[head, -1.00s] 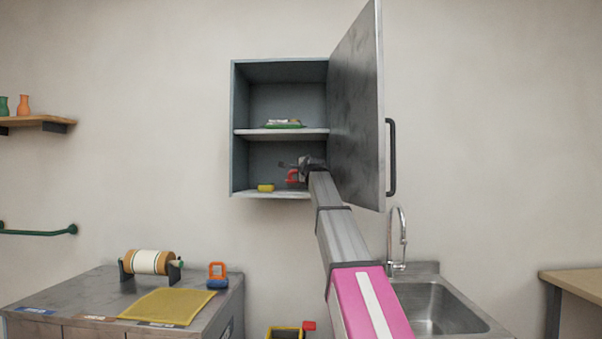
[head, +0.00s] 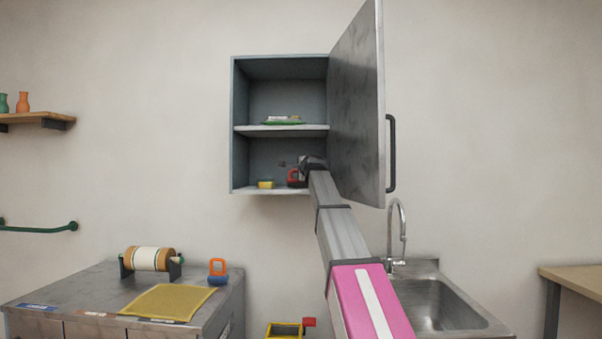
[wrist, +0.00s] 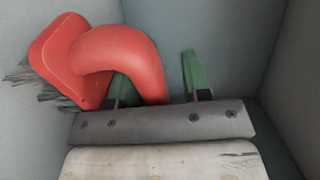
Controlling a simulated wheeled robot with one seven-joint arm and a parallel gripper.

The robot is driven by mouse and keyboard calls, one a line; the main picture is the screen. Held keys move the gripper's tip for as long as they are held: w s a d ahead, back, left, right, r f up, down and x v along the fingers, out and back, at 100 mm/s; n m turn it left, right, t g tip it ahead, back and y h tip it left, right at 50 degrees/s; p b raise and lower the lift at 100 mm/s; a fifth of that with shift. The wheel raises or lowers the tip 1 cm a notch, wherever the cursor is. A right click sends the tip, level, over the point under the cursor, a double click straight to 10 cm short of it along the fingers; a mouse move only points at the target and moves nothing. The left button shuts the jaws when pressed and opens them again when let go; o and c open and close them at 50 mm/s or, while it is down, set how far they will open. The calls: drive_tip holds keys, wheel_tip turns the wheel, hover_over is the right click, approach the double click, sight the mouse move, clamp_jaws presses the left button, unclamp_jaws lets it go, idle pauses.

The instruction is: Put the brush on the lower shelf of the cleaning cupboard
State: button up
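The brush (wrist: 108,52) has a red body and looped handle with dark bristles at its left in the wrist view. In the head view it is a small red shape (head: 293,178) just above or on the lower shelf (head: 282,191) of the cleaning cupboard (head: 240,100). My gripper (wrist: 155,68) has its green fingers apart, around the looped handle. A gap shows between the handle and the right finger; the left finger is partly hidden behind the handle. In the head view my gripper (head: 303,162) is inside the lower compartment.
The cupboard door (head: 357,105) stands open to the right of my arm. A yellow sponge-like block (head: 265,184) lies on the lower shelf, left of the brush. A green item (head: 283,122) lies on the upper shelf. A counter (head: 95,285) and a sink (head: 435,305) are below.

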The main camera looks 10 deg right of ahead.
drive_tip(key=shift+s+f, duration=0.15)
drive_tip(key=shift+s, duration=0.05)
drive_tip(key=shift+s, duration=0.25)
drive_tip(key=s, duration=0.3)
drive_tip(key=s+d+r, duration=0.1)
drive_tip(key=s, duration=0.5)
drive_tip(key=shift+s+d+r, duration=0.2)
drive_tip(key=shift+s+r, duration=0.1)
drive_tip(key=shift+s, duration=0.1)
idle(0.3)
